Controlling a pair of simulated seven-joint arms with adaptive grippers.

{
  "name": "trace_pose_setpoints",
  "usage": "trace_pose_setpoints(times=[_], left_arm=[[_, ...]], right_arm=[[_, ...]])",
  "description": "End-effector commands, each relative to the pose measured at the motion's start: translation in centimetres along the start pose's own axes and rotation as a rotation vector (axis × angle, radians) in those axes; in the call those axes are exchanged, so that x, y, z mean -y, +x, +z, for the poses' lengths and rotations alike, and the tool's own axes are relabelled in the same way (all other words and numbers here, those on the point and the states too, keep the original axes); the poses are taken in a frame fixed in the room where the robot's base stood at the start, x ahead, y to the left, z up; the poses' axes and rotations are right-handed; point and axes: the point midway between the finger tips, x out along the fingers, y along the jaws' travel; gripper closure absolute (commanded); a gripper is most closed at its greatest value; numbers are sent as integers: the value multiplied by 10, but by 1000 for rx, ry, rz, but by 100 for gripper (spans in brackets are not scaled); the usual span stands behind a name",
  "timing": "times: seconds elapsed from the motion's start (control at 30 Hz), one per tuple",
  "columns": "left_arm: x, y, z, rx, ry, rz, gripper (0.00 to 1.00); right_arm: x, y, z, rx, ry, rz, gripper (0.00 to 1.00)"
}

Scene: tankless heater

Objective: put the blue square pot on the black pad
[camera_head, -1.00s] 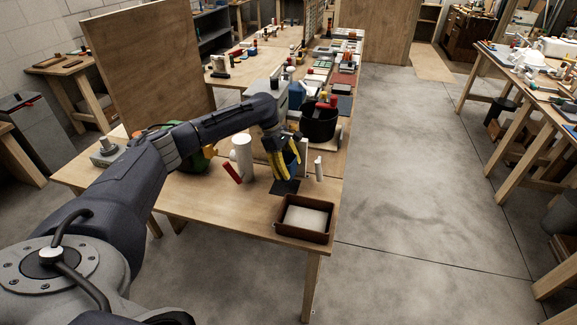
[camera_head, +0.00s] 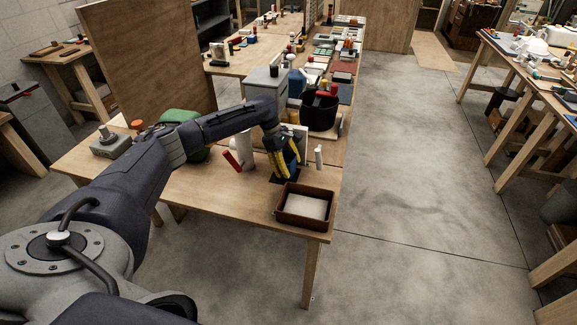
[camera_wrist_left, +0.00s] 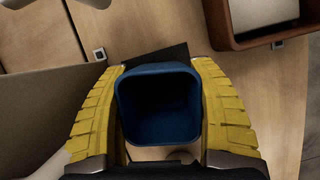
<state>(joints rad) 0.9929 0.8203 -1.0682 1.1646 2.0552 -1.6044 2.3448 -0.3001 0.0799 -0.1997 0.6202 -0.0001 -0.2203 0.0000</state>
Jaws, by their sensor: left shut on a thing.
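The blue square pot (camera_wrist_left: 160,108) is upright and open-topped between the yellow fingers of my left gripper (camera_wrist_left: 160,112) in the left wrist view. The fingers are shut on its two sides. In the head view the left gripper (camera_head: 284,160) hides much of the pot (camera_head: 293,159). The black pad (camera_head: 279,179) lies on the table under the gripper and pot, partly covered by them. A corner of the pad (camera_wrist_left: 157,58) shows beyond the pot in the wrist view. I cannot tell whether the pot touches the pad. My right gripper is not in view.
A brown tray (camera_head: 281,218) with a white block stands near the table's front edge. A white cylinder (camera_head: 245,150) and a red-and-white item (camera_head: 231,160) stand left of the gripper. A black bin (camera_head: 319,115) stands behind. A small white upright piece (camera_head: 318,158) is to the right.

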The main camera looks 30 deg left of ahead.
Motion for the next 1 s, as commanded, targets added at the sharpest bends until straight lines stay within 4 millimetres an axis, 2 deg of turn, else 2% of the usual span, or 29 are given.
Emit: trace_pose_setpoints(times=[1.0], left_arm=[[0,8,-3,1,0,1,70]], right_arm=[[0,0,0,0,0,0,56]])
